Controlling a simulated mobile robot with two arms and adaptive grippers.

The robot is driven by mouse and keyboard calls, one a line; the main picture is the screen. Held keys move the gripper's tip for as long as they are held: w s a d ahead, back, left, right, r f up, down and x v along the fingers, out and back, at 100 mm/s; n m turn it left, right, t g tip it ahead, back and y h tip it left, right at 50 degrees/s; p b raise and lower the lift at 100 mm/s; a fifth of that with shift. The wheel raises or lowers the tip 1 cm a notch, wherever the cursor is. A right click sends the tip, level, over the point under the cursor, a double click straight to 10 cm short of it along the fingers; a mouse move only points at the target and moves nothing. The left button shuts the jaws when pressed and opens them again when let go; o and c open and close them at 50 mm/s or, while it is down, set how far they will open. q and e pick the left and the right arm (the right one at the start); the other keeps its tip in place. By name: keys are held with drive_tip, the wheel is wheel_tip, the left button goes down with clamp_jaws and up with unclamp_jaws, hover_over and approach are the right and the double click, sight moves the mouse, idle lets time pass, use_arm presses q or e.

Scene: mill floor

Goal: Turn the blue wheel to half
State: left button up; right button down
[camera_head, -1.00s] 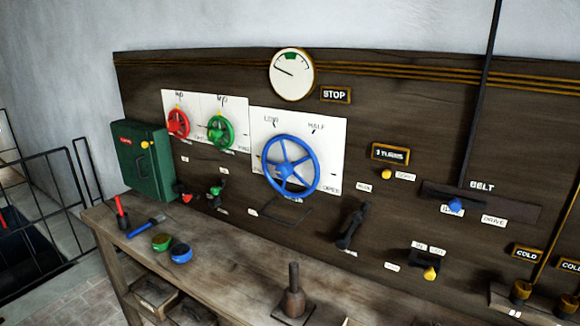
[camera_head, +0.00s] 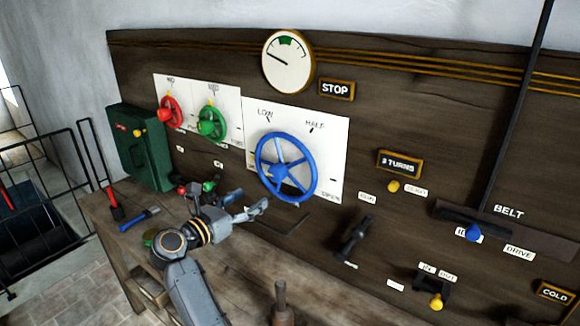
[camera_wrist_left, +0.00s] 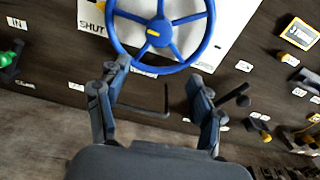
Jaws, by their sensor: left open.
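The blue wheel (camera_head: 284,168) has several spokes and is mounted on a white plate (camera_head: 330,140) on the dark board. The plate reads LOW at upper left, HALF at upper right and OPEN at lower right. In the left wrist view the blue wheel (camera_wrist_left: 160,32) fills the top middle, with a yellow mark near its hub and SHUT at its left. My left gripper (camera_head: 250,206) is just below and left of the wheel in the head view. In the wrist view its open fingers (camera_wrist_left: 157,75) are spread below the rim, with nothing between them. My right gripper is out of view.
A black lever (camera_head: 357,240) is at lower right. A wooden bench (camera_head: 125,240) with tools runs below; a round gauge (camera_head: 287,62) is above.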

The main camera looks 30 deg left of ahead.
sight(273, 175)
use_arm(q)
drive_tip(key=shift+n+t, duration=0.3)
drive_tip(key=shift+n, duration=0.5)
drive_tip(key=w, duration=0.2)
drive_tip(key=w+r+p, duration=0.1)
drive_tip(key=w, duration=0.1)
drive_tip(key=w+p, duration=0.1)
drive_tip(key=w, duration=0.1)
drive_tip(key=shift+w+a+r, duration=0.1)
drive_tip(key=shift+r, duration=0.3)
drive_tip(key=w+p, duration=0.1)
drive_tip(key=w, duration=0.4)
drive_tip(key=shift+w+f, duration=0.15)
drive_tip(key=shift+w, duration=0.25)
drive_tip(key=shift+w+d+f+p, duration=0.1)
drive_tip(key=shift+w+d+p, duration=0.15)
drive_tip(key=shift+w, duration=0.6)
drive_tip(key=c, duration=1.2)
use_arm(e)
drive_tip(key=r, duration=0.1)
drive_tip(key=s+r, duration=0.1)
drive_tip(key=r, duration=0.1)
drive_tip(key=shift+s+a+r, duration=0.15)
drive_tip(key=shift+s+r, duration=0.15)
